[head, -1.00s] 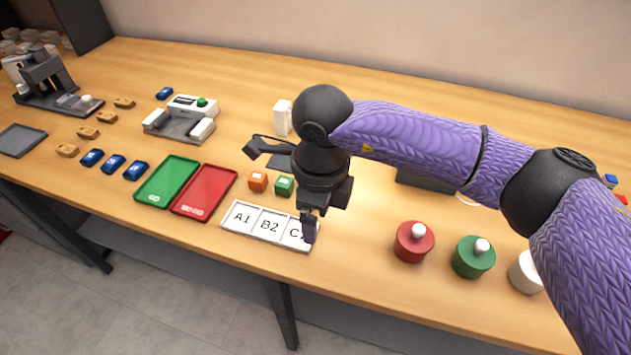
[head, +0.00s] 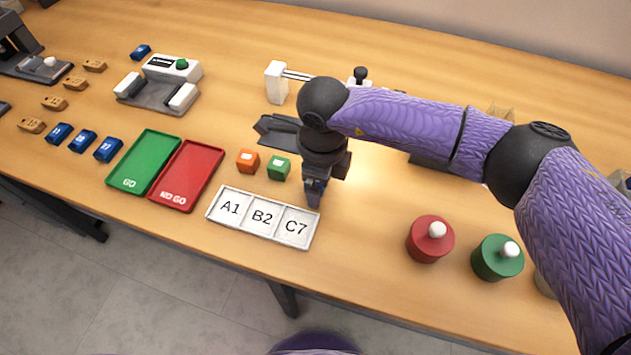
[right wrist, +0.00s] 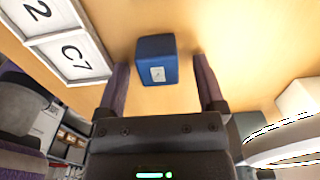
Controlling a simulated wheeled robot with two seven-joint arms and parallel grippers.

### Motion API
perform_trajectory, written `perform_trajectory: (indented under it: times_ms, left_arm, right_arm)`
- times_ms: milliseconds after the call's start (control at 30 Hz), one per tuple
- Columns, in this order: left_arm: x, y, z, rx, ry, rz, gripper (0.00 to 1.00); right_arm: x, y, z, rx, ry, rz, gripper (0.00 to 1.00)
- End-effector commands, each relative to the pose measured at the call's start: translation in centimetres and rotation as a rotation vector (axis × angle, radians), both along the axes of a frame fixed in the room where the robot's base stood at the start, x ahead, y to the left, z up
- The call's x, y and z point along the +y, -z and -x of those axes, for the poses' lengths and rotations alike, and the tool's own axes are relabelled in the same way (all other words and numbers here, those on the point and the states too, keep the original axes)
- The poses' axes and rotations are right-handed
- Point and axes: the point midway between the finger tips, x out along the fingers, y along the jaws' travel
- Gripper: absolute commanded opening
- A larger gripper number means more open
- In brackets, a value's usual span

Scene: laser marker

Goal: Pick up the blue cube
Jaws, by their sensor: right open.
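The blue cube (right wrist: 157,60) with a pale label lies on the wooden table in the right wrist view. In the head view it is mostly or wholly hidden by my right gripper (head: 315,192). That gripper is low over the table, just right of the C7 compartment, pointing down. In the right wrist view its two fingers are apart, one on each side of the cube, with gaps visible between fingers and cube. My left gripper is not in view.
A white tray (head: 241,228) marked A1, B2 and C7 lies beside the gripper. An orange cube (head: 248,161) and a green cube (head: 279,168) stand behind it. Red (head: 430,239) and green (head: 497,258) knobbed cylinders stand to the right, with clear table between.

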Motion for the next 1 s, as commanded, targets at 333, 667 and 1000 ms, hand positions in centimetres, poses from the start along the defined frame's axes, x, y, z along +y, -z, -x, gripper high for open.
perform_trajectory:
  times_ms: [333, 667, 1000]
  left_arm:
    - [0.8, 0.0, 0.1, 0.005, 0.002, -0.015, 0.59]
    - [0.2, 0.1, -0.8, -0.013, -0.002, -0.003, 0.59]
    - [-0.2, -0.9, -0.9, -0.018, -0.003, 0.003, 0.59]
  right_arm:
    - [0.0, 0.3, 0.0, -0.001, 0.000, 0.000, 0.59]
    - [0.0, 0.3, 0.0, -0.001, 0.000, -0.001, 0.00]
    - [0.0, -2.9, -0.1, -0.006, -0.002, -0.002, 0.00]
